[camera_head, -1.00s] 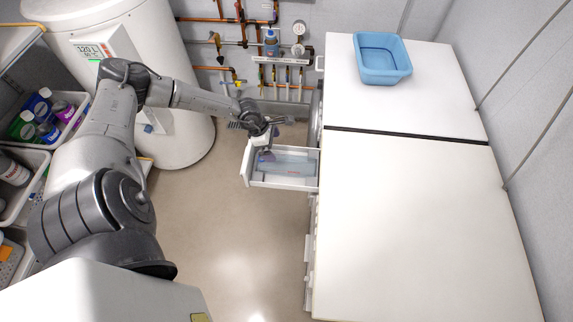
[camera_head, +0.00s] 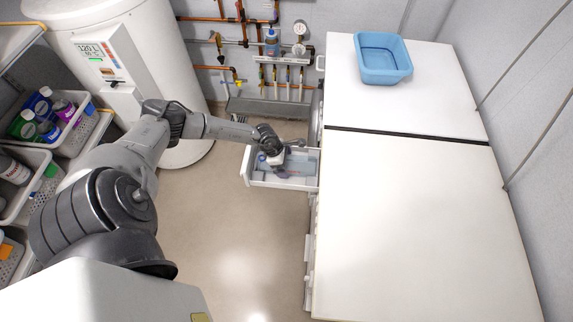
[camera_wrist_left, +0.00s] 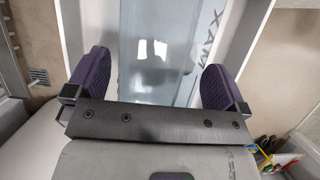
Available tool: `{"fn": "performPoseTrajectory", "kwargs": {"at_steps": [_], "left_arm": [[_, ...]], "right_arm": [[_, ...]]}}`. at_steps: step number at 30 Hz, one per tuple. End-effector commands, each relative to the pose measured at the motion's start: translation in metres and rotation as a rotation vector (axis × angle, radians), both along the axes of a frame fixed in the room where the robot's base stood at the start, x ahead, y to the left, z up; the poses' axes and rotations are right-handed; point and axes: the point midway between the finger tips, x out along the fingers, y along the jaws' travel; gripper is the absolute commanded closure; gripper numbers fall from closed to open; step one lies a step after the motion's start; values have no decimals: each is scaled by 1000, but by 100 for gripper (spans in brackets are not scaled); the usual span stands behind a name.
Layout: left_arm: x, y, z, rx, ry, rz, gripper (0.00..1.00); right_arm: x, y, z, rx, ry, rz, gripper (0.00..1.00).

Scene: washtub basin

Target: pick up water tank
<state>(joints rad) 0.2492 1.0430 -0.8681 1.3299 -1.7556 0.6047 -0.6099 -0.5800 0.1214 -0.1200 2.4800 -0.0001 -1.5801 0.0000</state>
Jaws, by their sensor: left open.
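The water tank (camera_head: 300,168) is a translucent blue-grey box lying in the pulled-out white drawer (camera_head: 283,184) at the front of the cabinet. In the left wrist view the tank (camera_wrist_left: 150,35) fills the middle, with "MAX" lettering along its right side. My left gripper (camera_head: 277,167) is over the drawer and hides part of the tank. Its purple finger pads (camera_wrist_left: 155,80) are spread wide, one on each side of the tank in the picture. I cannot tell how far above the tank they are. My right gripper is not in view.
A white countertop (camera_head: 410,220) extends right of the drawer, with a blue basin (camera_head: 383,72) at its far end. A white boiler (camera_head: 160,70) stands at the back left. Shelf bins with bottles (camera_head: 50,120) line the left. The floor (camera_head: 235,230) before the drawer is clear.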

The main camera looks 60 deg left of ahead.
Motion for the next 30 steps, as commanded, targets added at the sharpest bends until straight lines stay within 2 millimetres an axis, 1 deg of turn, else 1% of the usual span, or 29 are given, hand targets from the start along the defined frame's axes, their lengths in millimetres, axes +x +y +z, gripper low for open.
{"fn": "performPoseTrajectory", "kwargs": {"at_steps": [1, 4, 12, 30], "left_arm": [[2, -1, -5, 0, -1, 2, 0], [4, -2, -9, 0, -1, 1, 0], [4, -2, -10, 1, -1, 0, 1], [3, -2, -10, 1, -1, 0, 58]], "right_arm": [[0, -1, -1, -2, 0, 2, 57], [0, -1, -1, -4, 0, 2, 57], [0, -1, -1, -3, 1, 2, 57], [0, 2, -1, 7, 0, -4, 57]]}}
